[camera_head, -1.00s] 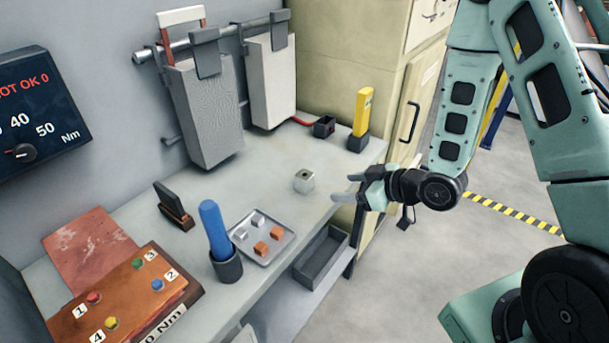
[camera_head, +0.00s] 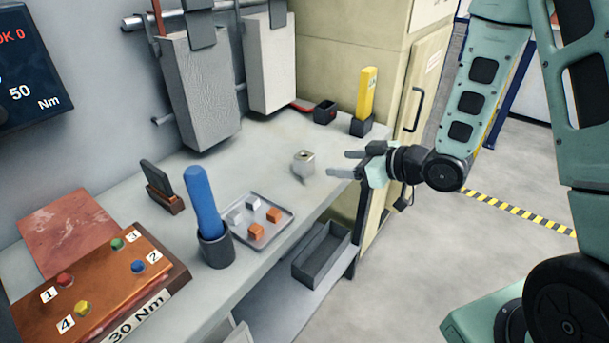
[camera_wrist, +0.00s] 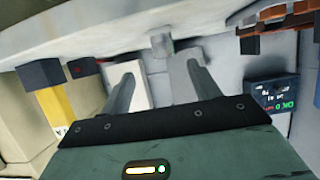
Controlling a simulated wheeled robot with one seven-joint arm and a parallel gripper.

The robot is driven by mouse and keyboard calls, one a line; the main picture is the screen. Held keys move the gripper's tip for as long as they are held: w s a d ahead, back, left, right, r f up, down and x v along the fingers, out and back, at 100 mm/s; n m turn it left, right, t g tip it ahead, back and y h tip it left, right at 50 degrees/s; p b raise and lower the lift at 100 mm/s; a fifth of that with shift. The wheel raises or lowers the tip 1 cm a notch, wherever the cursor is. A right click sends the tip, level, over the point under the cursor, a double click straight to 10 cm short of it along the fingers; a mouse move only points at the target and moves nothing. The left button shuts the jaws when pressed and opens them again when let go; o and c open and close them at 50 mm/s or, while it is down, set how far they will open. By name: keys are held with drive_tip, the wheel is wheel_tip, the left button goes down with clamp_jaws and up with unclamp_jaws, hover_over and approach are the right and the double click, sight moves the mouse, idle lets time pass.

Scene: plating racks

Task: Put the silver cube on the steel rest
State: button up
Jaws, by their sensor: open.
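Two silver cubes, one (camera_head: 252,202) at the back and another (camera_head: 234,217) at the left, sit on a shallow grey tray (camera_head: 284,228) with two copper-coloured cubes. A small steel block with a dark hole in its top (camera_head: 303,162), which looks like the steel rest, stands alone on the bench. It seems to show in the wrist view too (camera_wrist: 162,46), beyond the fingers. My gripper (camera_head: 338,164) is open and empty, just right of this block at the bench's front edge. Its two spread fingers also show in the wrist view (camera_wrist: 160,72).
A blue-handled tool (camera_head: 204,200) stands in a dark cup left of the tray. A yellow tool (camera_head: 367,93) stands upright in a holder behind my gripper. A dark open bin (camera_head: 321,255) sits below the bench edge. Bench around the block is clear.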

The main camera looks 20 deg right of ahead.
sight(312, 162)
drive_tip(key=p+x, duration=0.1)
drive_tip(key=x, duration=0.7)
drive_tip(key=shift+w+a+f, duration=0.1)
drive_tip(key=shift+w+a, duration=0.05)
drive_tip(key=shift+w, duration=0.05)
drive_tip(key=shift+p+x, duration=0.9)
drive_tip(key=shift+x, duration=1.8)
drive_tip(key=shift+s+a, duration=0.15)
drive_tip(key=shift+a, duration=0.05)
drive_tip(key=c, duration=1.1)
clamp_jaws()
